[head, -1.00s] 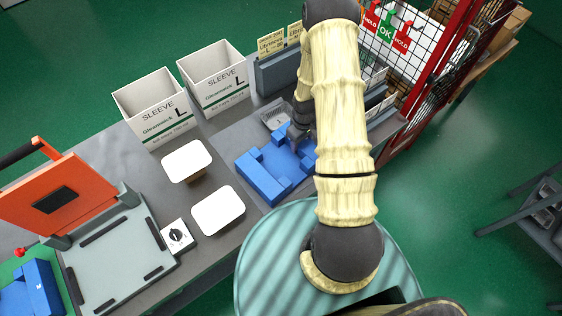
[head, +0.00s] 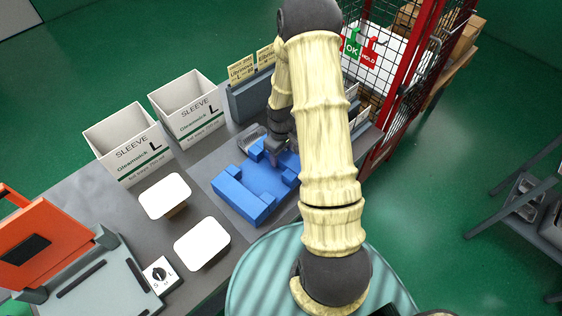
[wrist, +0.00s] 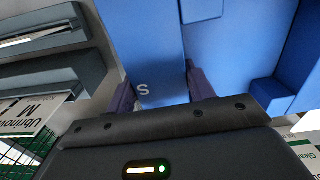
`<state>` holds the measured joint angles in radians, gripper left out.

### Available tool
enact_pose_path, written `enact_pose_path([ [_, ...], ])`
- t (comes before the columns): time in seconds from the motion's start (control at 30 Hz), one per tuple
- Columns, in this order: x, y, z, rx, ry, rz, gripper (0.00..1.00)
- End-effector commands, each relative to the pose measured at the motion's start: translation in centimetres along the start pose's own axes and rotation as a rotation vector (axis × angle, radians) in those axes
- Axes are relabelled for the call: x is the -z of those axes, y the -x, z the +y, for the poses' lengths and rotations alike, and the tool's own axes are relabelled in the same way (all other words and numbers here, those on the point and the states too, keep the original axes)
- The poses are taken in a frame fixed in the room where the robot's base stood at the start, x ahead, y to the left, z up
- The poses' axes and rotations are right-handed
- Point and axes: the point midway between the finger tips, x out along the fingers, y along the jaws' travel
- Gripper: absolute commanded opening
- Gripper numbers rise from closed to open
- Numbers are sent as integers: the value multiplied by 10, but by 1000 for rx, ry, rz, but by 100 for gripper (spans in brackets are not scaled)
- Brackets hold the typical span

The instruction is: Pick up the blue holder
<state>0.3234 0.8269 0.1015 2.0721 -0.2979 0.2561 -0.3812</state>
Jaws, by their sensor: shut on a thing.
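The blue holder (head: 236,196) is a blocky tray-like piece with raised blocks, over the grey work surface in the middle of the head view. My gripper (head: 277,153) is shut on its far edge. In the wrist view, the two dark fingers of my gripper (wrist: 161,92) are on either side of a blue wall of the holder (wrist: 160,75), which bears a pale "S". The arm hides part of the holder's right side in the head view. Whether there is a gap under the holder is hard to tell.
Two sleeve boxes (head: 127,143) stand behind to the left. White pads (head: 202,243) and an orange press (head: 35,240) are left. A red-framed cage (head: 390,90) stands right.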

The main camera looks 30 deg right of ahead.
Motion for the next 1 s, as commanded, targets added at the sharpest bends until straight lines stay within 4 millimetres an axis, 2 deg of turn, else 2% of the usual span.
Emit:
enact_pose_path([
  [0.2,1,30,1,-3,-1,3,9],
  [0.33,0,39,0,-1,0,1,9],
  [1.0,0,42,0,-1,1,1,9],
])
